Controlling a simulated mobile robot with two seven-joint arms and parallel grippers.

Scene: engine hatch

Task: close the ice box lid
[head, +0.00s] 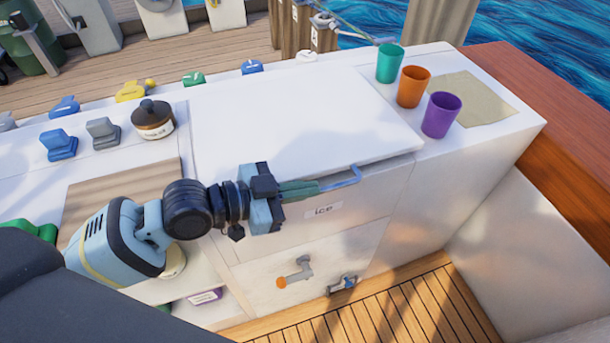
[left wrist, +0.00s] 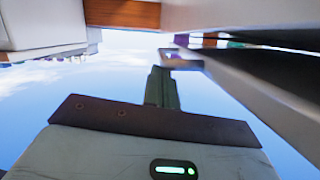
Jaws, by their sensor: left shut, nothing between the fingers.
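The ice box lid (head: 300,110) is a broad white panel in the counter, lying nearly flat. A narrow dark gap shows under its front edge at the right. Its blue-grey bar handle (head: 345,179) sticks out from the front edge, above the box front (head: 345,212) with its "ice" label. My left gripper (head: 317,187) is shut and empty at the front edge, its tips right beside the handle; I cannot tell whether they touch. In the left wrist view the shut fingers (left wrist: 161,88) point toward the handle (left wrist: 182,60). My right gripper is not in view.
Green (head: 390,62), orange (head: 413,86) and purple (head: 441,114) cups stand right of the lid. A brown-lidded pot (head: 152,120) and several coloured blocks stand to the left and behind. Taps (head: 295,272) project below the box. The lid top is clear.

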